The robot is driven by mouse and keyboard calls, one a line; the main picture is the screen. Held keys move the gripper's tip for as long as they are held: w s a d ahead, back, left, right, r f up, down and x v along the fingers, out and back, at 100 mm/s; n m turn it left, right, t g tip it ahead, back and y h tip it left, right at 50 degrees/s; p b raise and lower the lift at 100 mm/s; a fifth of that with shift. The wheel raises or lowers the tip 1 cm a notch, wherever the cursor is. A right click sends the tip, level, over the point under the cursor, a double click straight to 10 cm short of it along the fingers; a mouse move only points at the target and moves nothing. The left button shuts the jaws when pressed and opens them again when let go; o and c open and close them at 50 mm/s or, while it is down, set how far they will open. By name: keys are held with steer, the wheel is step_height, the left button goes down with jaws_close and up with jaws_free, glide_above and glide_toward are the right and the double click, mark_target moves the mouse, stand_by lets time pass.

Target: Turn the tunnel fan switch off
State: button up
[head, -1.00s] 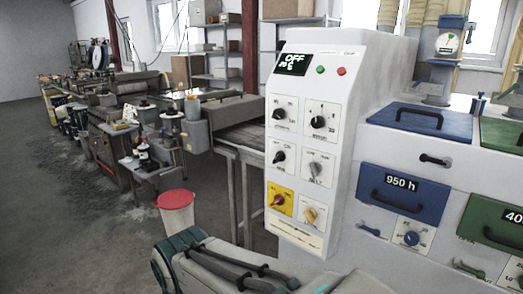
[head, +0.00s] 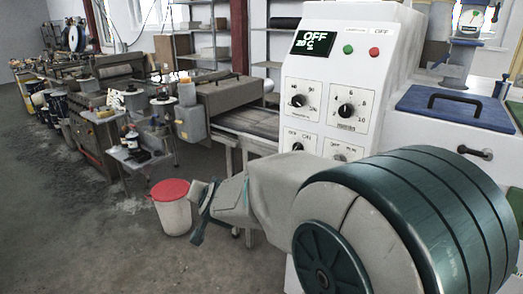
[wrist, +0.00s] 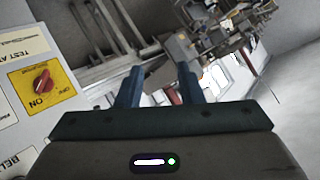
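The white control panel (head: 374,50) has a screen (head: 313,42) reading OFF and several knobs. A black knob (head: 297,147) under an OFF/ON marking shows just above my arm. In the wrist view a red knob (wrist: 42,84) sits on a yellow plate (wrist: 66,80) marked OFF and ON. I cannot read which switch is the tunnel fan's, or tell how the red knob is set. My gripper (wrist: 159,78) is open and empty, beside the panel and apart from the red knob. In the head view my gripper (head: 203,212) is left of the panel. My arm hides the lower panel.
A conveyor (head: 240,120) runs into the machine left of the panel. A red-lidded bin (head: 172,208) stands on the floor near my gripper.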

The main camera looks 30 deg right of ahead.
steer(key=w+d+r+m+h, duration=0.1)
steer(key=w+d+m+h, duration=0.2)
steer(key=d+m+h, duration=0.55)
steer(key=m+g+h, duration=0.3)
steer(key=g+h, duration=0.2)
steer(key=h, duration=0.1)
glide_toward(294, 150)
steer(key=p+x, duration=0.1)
steer(key=x, duration=0.8)
steer(key=shift+d+p, duration=0.1)
steer(key=shift+p, duration=0.3)
jaws_close()
steer(key=shift+f, duration=0.1)
